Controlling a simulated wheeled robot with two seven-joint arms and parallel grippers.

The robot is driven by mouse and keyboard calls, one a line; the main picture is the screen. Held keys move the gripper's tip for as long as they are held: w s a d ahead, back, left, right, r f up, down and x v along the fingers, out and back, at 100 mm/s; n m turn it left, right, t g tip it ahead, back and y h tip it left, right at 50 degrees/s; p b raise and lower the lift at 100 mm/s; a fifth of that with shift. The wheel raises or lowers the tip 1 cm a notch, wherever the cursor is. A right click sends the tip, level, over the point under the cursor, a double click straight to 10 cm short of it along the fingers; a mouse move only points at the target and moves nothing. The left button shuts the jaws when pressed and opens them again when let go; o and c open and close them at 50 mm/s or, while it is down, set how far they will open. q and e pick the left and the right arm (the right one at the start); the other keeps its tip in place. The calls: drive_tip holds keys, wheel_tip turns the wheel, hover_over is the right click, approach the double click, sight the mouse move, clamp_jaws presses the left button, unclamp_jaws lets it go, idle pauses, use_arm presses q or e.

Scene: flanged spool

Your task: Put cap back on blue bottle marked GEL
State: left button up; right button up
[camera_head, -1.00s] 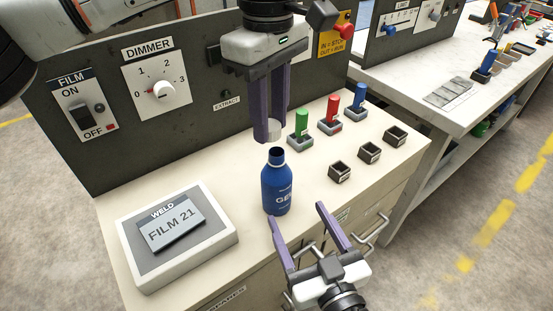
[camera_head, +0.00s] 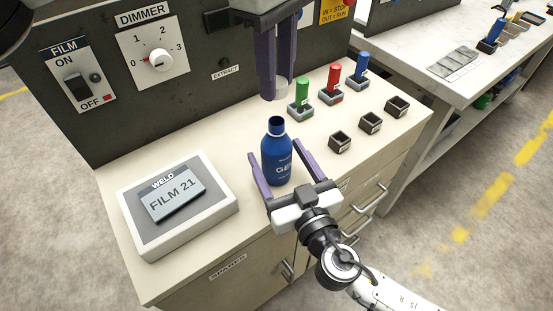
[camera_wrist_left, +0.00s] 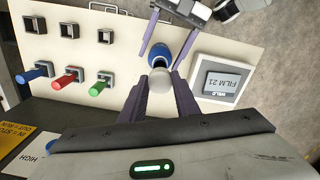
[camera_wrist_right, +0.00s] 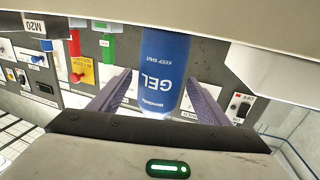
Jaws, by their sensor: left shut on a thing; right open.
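The blue bottle (camera_head: 276,158) marked GEL stands upright and uncapped on the cream bench top. It also shows in the right wrist view (camera_wrist_right: 162,75), and its top shows in the left wrist view (camera_wrist_left: 160,47). My left gripper (camera_head: 276,92) is shut on a pale cap (camera_head: 282,88), held above and slightly behind the bottle, apart from its neck. The cap also shows in the left wrist view (camera_wrist_left: 160,81). My right gripper (camera_head: 280,165) is open, its fingers on either side of the bottle's lower part; I cannot tell whether they touch it.
A weld display box (camera_head: 178,205) stands left of the bottle. Green (camera_head: 302,92), red (camera_head: 333,77) and blue (camera_head: 361,65) pegs in holders stand to the right, with empty square sockets (camera_head: 370,122) in front. A dark panel (camera_head: 120,110) rises behind.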

drive_tip(key=shift+x, duration=2.55)
drive_tip(key=c, duration=1.6)
use_arm(q)
hover_over(277, 130)
drive_tip(key=shift+f, duration=2.5)
